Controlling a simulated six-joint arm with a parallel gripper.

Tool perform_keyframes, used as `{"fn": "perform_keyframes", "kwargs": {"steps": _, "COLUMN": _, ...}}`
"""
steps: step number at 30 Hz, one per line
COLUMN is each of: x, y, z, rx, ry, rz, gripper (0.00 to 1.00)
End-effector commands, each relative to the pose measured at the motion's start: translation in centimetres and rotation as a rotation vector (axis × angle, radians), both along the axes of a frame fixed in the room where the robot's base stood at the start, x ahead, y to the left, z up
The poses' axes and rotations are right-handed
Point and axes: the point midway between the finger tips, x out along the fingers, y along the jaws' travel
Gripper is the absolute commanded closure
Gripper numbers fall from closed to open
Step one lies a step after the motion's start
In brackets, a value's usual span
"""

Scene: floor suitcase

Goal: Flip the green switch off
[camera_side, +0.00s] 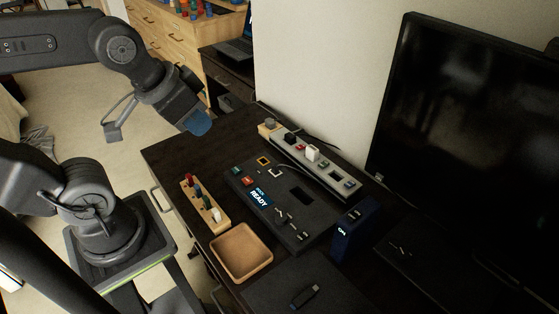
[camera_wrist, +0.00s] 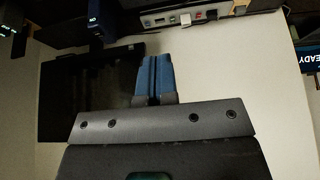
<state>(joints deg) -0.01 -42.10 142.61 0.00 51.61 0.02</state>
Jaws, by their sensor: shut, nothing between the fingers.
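My gripper (camera_side: 198,124) hangs in the air over the far left corner of the dark desk, its blue fingers shut and empty. In the wrist view its blue fingers (camera_wrist: 153,72) are together. A grey power strip (camera_side: 307,165) lies along the wall side of the desk with several small coloured switches. A small greenish switch (camera_side: 349,184) is near its right end; its on or off position is too small to tell. A dark control panel (camera_side: 285,192) lies in front, with a green button (camera_side: 237,170) and a red button (camera_side: 248,181). My gripper touches none of these.
A wooden tray (camera_side: 241,270) and a wooden peg block (camera_side: 195,217) with coloured pegs stand at the desk's front left. A dark blue box (camera_side: 354,232) stands upright right of the panel. A large monitor (camera_side: 465,120) stands at the right. A USB stick (camera_side: 304,296) lies in front.

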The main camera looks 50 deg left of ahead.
Motion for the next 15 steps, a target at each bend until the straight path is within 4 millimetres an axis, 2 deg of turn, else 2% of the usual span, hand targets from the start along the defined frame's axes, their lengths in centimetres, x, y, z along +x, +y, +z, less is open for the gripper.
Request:
{"fn": "perform_keyframes", "kwargs": {"steps": 11, "x": -0.3, "y": 0.0, "z": -0.1, "rx": 0.0, "ry": -0.004, "rz": 0.0, "gripper": 1.0}}
{"fn": "perform_keyframes", "kwargs": {"steps": 15, "x": 0.8, "y": 0.0, "z": 0.2, "rx": 0.0, "ry": 0.005, "rz": 0.0, "gripper": 1.0}}
